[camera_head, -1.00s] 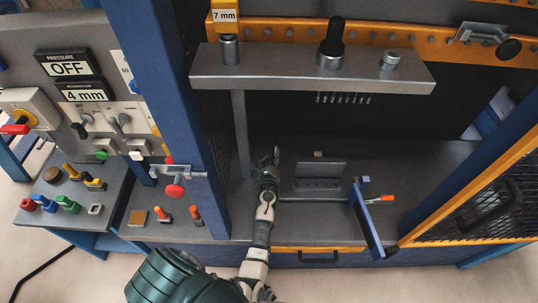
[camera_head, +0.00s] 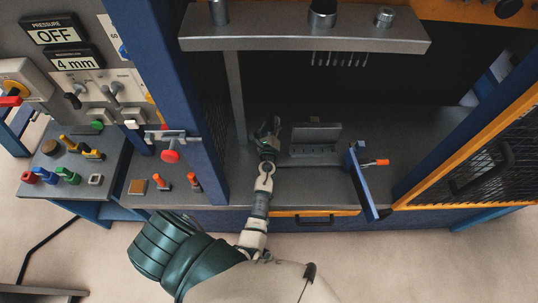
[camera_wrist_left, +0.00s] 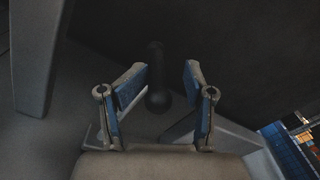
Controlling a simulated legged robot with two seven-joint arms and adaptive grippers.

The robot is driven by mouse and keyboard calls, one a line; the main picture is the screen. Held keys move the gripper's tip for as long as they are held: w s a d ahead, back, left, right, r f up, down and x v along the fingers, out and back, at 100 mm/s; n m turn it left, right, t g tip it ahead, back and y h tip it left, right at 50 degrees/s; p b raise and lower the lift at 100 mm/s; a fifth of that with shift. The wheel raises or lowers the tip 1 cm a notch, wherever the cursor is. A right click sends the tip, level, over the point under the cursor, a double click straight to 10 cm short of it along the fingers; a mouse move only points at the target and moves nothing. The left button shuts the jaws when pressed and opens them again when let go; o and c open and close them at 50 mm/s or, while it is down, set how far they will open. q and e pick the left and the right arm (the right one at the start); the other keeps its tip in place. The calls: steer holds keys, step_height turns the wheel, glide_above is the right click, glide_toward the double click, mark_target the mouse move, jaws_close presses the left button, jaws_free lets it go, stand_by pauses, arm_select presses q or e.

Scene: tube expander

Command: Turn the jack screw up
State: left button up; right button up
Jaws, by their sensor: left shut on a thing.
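My left gripper (camera_head: 268,132) is inside the blue-framed machine, low over its grey bed, just right of a grey upright. In the left wrist view its two blue-padded fingers (camera_wrist_left: 166,88) stand on either side of a dark handle (camera_wrist_left: 157,80) with a rounded end, and the gripper is shut on it. The handle looks like part of the jack screw, but I cannot make out the screw itself. In the head view the gripper and the shadow hide the handle. My right gripper is not in view.
A grey bracket (camera_head: 315,139) stands right of the gripper, then a blue lever plate (camera_head: 362,185) with an orange-tipped pin. A heavy grey crossbeam (camera_head: 300,37) spans above. Orange-topped pins (camera_head: 193,181) sit on the front left ledge. An orange-framed mesh door (camera_head: 495,150) is at right.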

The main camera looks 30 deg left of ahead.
arm_select(q)
steer(key=d+b+v, duration=0.1)
steer(key=b+v, duration=0.1)
steer(key=v, duration=1.6)
steer(key=shift+w, duration=0.3)
stand_by(0.4)
steer(key=shift+f, duration=0.1)
stand_by(0.3)
steer(key=v, duration=1.2)
steer(key=shift+f, duration=0.15)
